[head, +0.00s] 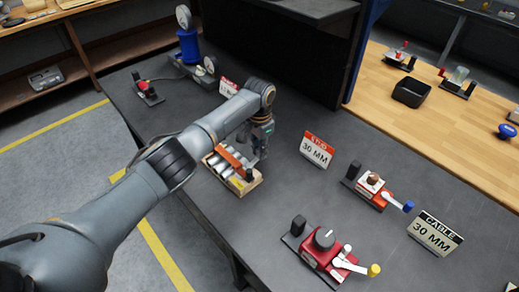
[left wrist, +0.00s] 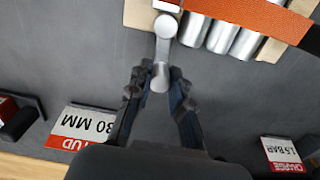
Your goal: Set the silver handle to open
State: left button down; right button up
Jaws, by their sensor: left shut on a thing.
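The silver handle (left wrist: 161,60) is a short lever with a round silver pivot cap at the edge of a wooden crate in the left wrist view. The crate (head: 226,190) holds several silver cylinders under an orange strap. My left gripper (left wrist: 157,76) has its two dark fingers closed on the free end of the handle, which points away from the crate. In the head view my left gripper (head: 262,155) reaches down beside the crate's right side and hides most of the handle. My right gripper is not in view.
A red-and-white 30 MM sign (head: 315,151) stands right of the crate. Two red valve units, one with a blue-tipped lever (head: 372,190) and one with a yellow-tipped lever (head: 326,252), stand near the black CABLE sign (head: 435,233). A blue cylinder (head: 188,46) stands at the back.

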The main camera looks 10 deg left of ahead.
pick_arm(q)
jog(key=c, duration=1.2)
grip_release()
jog(key=shift+r, duration=0.1)
notch_tip(320, 180, up, 12)
